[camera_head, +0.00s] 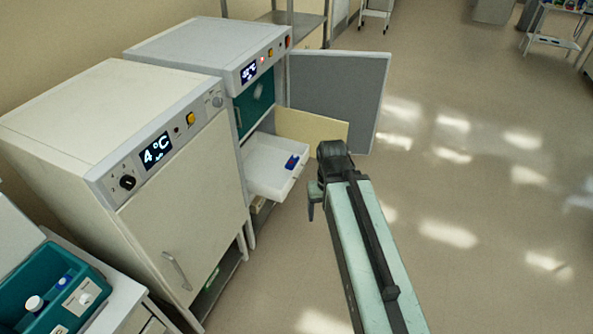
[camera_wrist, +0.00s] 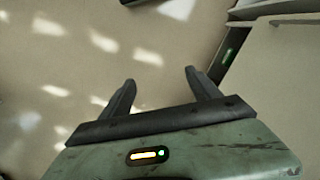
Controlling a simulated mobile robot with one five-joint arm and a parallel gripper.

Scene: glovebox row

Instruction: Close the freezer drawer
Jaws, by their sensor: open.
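The freezer (camera_head: 215,42) is the second white cabinet, with a lit display on its top panel. Its grey door (camera_head: 340,95) stands open to the right. A white drawer (camera_head: 262,178) is pulled out of the freezer, with a small blue item (camera_head: 291,161) on it. My gripper (camera_head: 313,200) is to the right of the drawer, apart from it, and points down. In the wrist view my gripper (camera_wrist: 160,77) shows two spread fingers with only floor between them.
A white cabinet reading 4 °C (camera_head: 170,210) stands nearer, its door shut. A cream panel (camera_head: 313,130) stands open beside the drawer, inside the grey door. A teal bin (camera_head: 50,290) sits at lower left. The floor (camera_head: 480,180) to the right is clear.

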